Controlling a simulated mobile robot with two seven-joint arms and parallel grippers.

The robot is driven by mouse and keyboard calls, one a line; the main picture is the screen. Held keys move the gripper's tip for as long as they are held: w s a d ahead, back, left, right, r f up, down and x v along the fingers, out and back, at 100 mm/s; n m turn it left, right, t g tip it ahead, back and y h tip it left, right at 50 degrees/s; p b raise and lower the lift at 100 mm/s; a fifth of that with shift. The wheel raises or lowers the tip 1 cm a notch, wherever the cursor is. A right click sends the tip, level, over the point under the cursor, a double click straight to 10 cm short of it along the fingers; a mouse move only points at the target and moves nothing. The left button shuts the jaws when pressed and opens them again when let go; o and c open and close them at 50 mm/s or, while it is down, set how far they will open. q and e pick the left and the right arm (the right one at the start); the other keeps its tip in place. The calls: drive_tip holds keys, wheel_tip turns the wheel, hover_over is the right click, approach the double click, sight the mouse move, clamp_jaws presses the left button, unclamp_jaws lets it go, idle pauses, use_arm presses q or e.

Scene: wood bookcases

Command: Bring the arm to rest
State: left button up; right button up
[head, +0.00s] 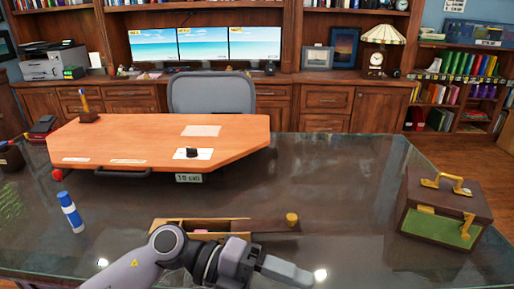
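One arm of mine enters at the bottom, left of centre, in the head view. It reaches right, low over the near part of the glass-topped desk (340,190). Its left gripper (290,272) points right, in front of a small open wooden box (180,226). The gripper is seen from the side, so I cannot tell whether its fingers are apart. No object shows at its tip. My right gripper is not in view.
A dark case with brass fittings (445,210) is at right. A brass knob (292,219) is by the box. The desk's right middle is clear.

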use_arm(q)
drive_tip(key=w+a+r+n+t+h, duration=0.35)
drive_tip(key=n+t+h, duration=0.25)
drive_tip(key=n+t, duration=0.55)
drive_tip(key=w+a+f+n+t+y+p, duration=0.2)
drive_tip(key=w+a+f+n+t+y, duration=0.2)
drive_tip(key=a+f+n+t+y, duration=0.55)
drive_tip(key=s+a+f+n+g+y, duration=0.3)
drive_tip(key=s+a+f+n+y, duration=0.2)
drive_tip(key=f, duration=0.4)
drive_tip(key=s+a+f+n+g+y, duration=0.3)
drive_tip(key=s+a+f+n, duration=0.3)
drive_tip(key=s+f+n, duration=0.2)
drive_tip(key=shift+s+a+f+y+p, duration=0.25)
drive_tip(key=shift+f+y+p, duration=0.15)
drive_tip(key=shift+f+y, duration=0.4)
